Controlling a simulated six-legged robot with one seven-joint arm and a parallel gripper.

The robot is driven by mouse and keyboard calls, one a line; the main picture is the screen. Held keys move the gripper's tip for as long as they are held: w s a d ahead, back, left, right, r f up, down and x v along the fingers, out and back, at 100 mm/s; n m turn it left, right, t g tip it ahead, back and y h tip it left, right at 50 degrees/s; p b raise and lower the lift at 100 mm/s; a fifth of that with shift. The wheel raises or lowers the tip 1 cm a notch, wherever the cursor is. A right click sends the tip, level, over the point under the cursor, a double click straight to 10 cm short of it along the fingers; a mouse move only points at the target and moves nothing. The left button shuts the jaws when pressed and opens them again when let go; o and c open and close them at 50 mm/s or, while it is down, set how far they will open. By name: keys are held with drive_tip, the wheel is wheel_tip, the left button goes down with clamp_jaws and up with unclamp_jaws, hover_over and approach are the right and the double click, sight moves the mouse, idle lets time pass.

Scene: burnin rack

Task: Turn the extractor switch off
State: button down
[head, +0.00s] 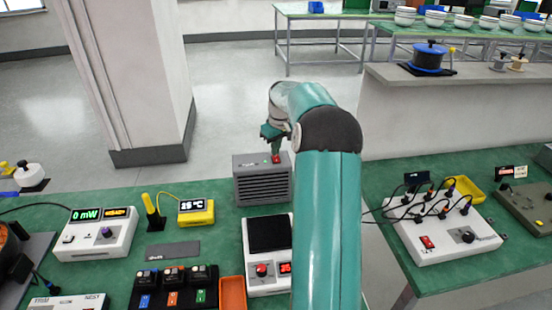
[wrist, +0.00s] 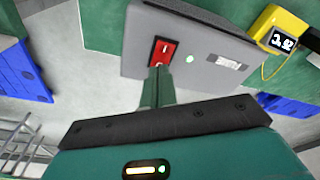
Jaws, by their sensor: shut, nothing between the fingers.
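The extractor is a grey box (head: 262,182) with front slats, on the green bench in the head view. Its top shows in the wrist view (wrist: 200,40), with a red rocker switch (wrist: 162,51) and a lit green lamp (wrist: 189,59) beside it. The switch also shows in the head view (head: 276,159). My gripper (wrist: 158,72) is shut and empty, its fingertips at the near edge of the switch. I cannot tell whether they touch it. In the head view my gripper (head: 275,148) is directly above the switch, partly hidden by my arm.
A yellow thermometer (head: 196,212) stands left of the extractor. A white power box (head: 440,232) with several cables is on the right bench. A white pillar (head: 130,70) rises behind left.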

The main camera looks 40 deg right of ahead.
drive_tip(key=shift+f, duration=0.4)
drive_tip(key=shift+r, duration=3.55)
